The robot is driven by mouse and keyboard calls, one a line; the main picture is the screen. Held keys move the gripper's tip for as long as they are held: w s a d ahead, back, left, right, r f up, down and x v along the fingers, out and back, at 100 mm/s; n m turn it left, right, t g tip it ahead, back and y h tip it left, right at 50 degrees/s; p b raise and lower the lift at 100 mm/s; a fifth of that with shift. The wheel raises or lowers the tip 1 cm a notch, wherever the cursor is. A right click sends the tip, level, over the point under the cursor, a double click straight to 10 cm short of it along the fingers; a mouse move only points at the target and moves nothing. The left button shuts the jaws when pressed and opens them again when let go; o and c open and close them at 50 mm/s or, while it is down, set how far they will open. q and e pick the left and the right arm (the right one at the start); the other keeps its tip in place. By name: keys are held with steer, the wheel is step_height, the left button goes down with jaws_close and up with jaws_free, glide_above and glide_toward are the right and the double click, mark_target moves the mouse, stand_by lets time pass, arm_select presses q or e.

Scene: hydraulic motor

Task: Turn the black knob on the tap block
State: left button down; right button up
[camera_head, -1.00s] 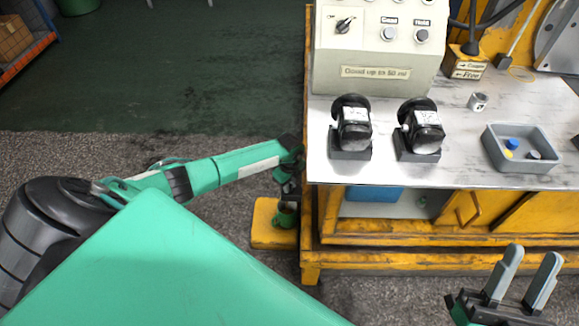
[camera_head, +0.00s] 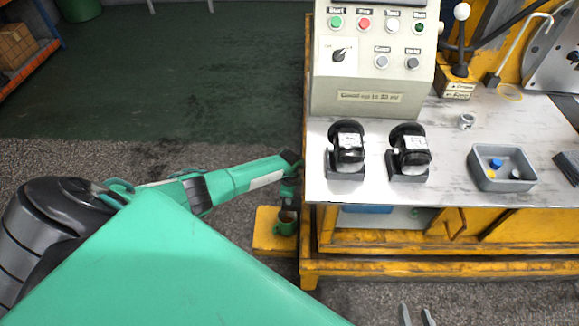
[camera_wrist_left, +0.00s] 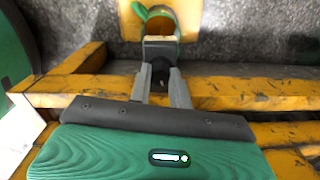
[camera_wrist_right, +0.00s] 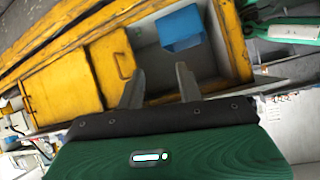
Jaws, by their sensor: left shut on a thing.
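My left gripper (camera_wrist_left: 160,75) is at the left end of the bench in the left wrist view, its fingers shut on a small dark piece that looks like the black knob (camera_wrist_left: 160,50). The tap block itself is mostly hidden. A green mug (camera_wrist_left: 160,22) shows just beyond the fingertips; in the head view the mug (camera_head: 285,224) stands on a yellow step, below the end of my left arm. My right gripper (camera_wrist_right: 160,86) is open and empty in front of the bench; its fingertips also show at the bottom edge of the head view (camera_head: 416,315).
The bench top (camera_head: 460,185) carries two black motor units (camera_head: 347,148) (camera_head: 409,152), a grey tray (camera_head: 502,168), a metal ring (camera_head: 466,121) and a control box (camera_head: 372,62). A blue bin (camera_wrist_right: 181,30) sits on the shelf under it. The floor at the left is open.

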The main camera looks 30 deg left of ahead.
arm_select(q)
steer(key=shift+a+r+n+p, duration=0.1)
steer(key=shift+r+n+p, duration=0.05)
steer(key=shift+n+p, duration=0.9)
steer(key=shift+n, duration=0.45)
arm_select(e)
steer(key=shift+s+d+r+g+h, duration=0.1)
steer(key=shift+s+d+g+h, duration=0.25)
steer(key=shift+d+g, duration=0.35)
steer(key=shift+s+d+f+g+h, duration=0.1)
steer(key=shift+s+d+g+h, duration=0.35)
steer(key=shift+d, duration=0.55)
steer(key=shift+s+d+r+g+h, duration=0.1)
steer(key=shift+s+d+g+h, duration=0.2)
steer(key=shift+d+g, duration=0.4)
steer(key=shift+d, duration=0.15)
arm_select(q)
steer(key=c, duration=1.3)
jaws_free()
